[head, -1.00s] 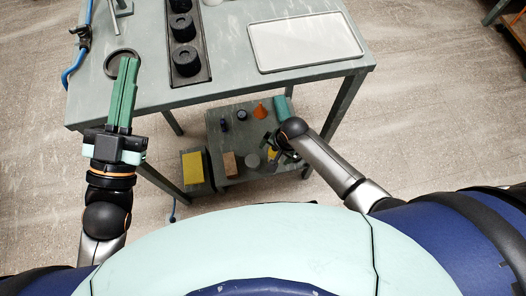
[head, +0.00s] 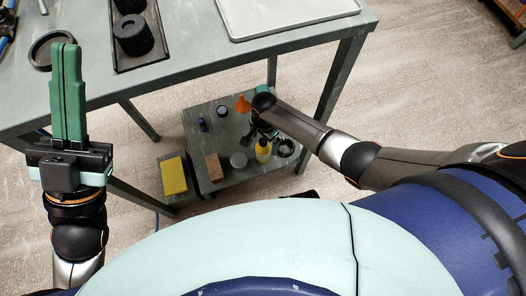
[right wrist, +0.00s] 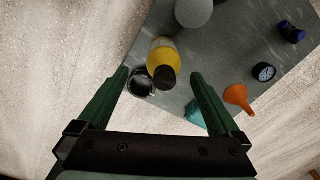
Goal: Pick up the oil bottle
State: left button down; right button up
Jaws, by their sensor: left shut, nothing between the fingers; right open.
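The oil bottle, yellow with a black cap (right wrist: 163,58), stands on the low grey shelf. In the head view the yellow bottle (head: 263,153) shows just below my right gripper (head: 262,131), which is partly hidden by its own arm. In the right wrist view my right gripper (right wrist: 159,73) is open, with the bottle seen from above between its fingertips and the cap toward the camera. Contact cannot be told. My left gripper (head: 65,45) is shut and empty, fingers pointing up the picture over the upper table's left side.
A metal cup (right wrist: 141,82) stands close beside the bottle. A grey round object (right wrist: 193,10), an orange funnel (right wrist: 238,97), a gauge (right wrist: 263,72) and a teal object (right wrist: 195,112) are nearby. The upper table (head: 190,82) overhangs behind; its leg (head: 340,75) stands right of the shelf.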

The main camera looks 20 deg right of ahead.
aim_at(263, 150)
jog(key=f+b, duration=0.2)
jog(key=f, duration=0.1)
jog(key=f+b, duration=0.1)
jog(key=b, duration=0.1)
jog(key=shift+w+f, duration=0.3)
jog(key=shift+f, duration=0.35)
jog(key=shift+a, duration=0.1)
jog(key=shift+r, duration=0.1)
grip_shut()
